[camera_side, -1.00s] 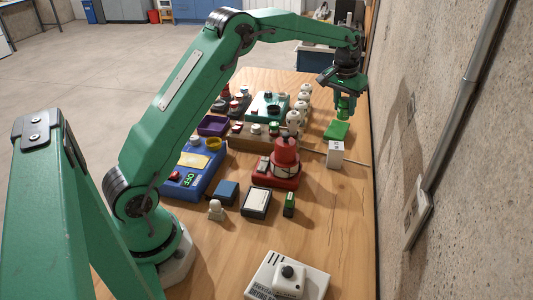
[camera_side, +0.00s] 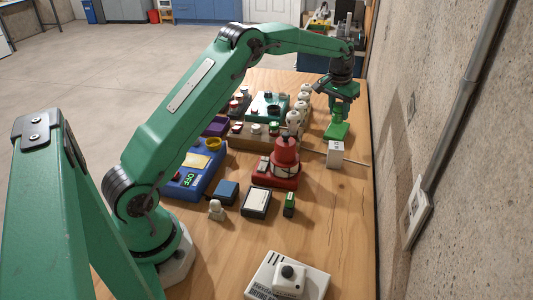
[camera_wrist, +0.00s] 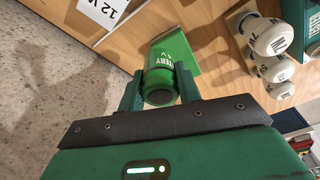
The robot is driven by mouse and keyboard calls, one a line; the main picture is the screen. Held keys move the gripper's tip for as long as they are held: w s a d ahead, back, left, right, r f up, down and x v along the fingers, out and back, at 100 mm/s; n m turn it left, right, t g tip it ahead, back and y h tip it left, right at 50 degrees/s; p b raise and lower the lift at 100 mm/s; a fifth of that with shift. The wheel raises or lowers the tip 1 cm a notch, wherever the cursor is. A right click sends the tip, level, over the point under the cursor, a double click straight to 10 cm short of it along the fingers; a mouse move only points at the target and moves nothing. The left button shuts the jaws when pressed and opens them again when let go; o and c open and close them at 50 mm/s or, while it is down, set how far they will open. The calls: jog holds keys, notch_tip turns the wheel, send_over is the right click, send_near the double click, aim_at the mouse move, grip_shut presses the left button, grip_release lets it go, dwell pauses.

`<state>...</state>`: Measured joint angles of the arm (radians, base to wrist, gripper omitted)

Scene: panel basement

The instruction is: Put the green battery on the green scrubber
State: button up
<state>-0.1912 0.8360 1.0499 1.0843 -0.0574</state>
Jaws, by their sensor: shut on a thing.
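The green battery (camera_wrist: 160,78) is a green cylinder with white lettering, held between the two fingers of my gripper (camera_wrist: 160,92) in the wrist view. In the side view my gripper (camera_side: 338,112) is low at the far right of the table, right over the green scrubber (camera_side: 337,130). The scrubber is a flat green block on the wood. It also shows in the wrist view (camera_wrist: 181,45), behind the battery's far end. The battery's lower end is at or just above the scrubber; I cannot tell whether they touch.
A white box marked 12 V (camera_side: 335,154) stands just in front of the scrubber. White knobs (camera_wrist: 272,36) stand in a row to its left in the side view. A red device (camera_side: 280,165) is nearer. The concrete wall (camera_side: 450,150) borders the table's right edge.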

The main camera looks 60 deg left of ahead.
jog(key=a+f, duration=0.1)
jog(key=w+a+f, duration=0.1)
jog(key=a, duration=0.2)
jog(key=shift+w+a+f, duration=0.15)
jog(key=shift+a+f, duration=0.15)
jog(key=shift+f, duration=2.1)
jog(key=shift+f, duration=0.2)
jog(key=o, duration=1.1)
jog(key=shift+c, duration=0.2)
jog(key=shift+r, duration=0.15)
notch_tip(320, 180, up, 12)
jog(key=s, duration=0.2)
jog(key=shift+d, duration=0.3)
